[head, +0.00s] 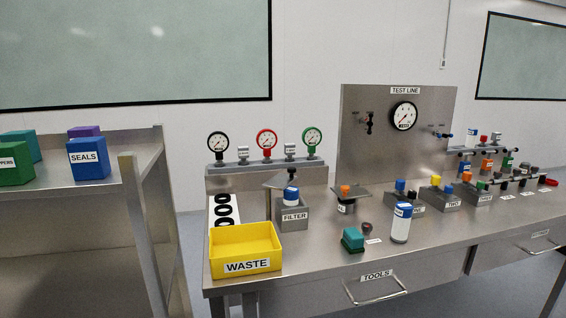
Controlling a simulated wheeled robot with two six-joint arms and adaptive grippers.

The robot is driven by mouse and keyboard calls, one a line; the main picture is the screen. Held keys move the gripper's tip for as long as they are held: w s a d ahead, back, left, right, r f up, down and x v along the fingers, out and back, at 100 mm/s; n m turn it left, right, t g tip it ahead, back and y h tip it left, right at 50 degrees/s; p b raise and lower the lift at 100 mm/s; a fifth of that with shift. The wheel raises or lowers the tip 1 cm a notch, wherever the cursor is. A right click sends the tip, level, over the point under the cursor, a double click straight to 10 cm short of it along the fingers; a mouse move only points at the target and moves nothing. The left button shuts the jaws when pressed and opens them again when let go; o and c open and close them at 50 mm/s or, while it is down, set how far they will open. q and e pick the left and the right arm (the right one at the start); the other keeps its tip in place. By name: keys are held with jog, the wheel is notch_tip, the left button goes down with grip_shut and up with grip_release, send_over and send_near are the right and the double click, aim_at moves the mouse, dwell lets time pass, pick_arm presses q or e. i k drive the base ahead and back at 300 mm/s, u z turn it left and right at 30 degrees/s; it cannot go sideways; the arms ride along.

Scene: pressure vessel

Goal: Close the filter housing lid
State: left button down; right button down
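The filter housing (293,216) is a grey box labelled FILTER on the steel bench, just behind and right of the yellow waste bin. A blue and white filter part (291,197) sticks up out of its top. The grey lid plate (274,184) is raised above and behind the box, apart from its rim, so the housing stands open. A dark knob (291,173) shows above the filter part; I cannot tell whether it is fixed to the lid. Neither of my grippers is in the head view.
The yellow WASTE bin (245,250) stands in front-left of the housing. A second small unit (346,206) with a plate stands to its right. A teal block (352,239) and white bottle (401,224) stand further right. Gauges (266,143) rise behind. Bench surface between is clear.

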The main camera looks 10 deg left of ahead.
aim_at(281, 182)
jog(key=u, duration=0.35)
jog(key=i, duration=0.75)
jog(key=u, duration=0.75)
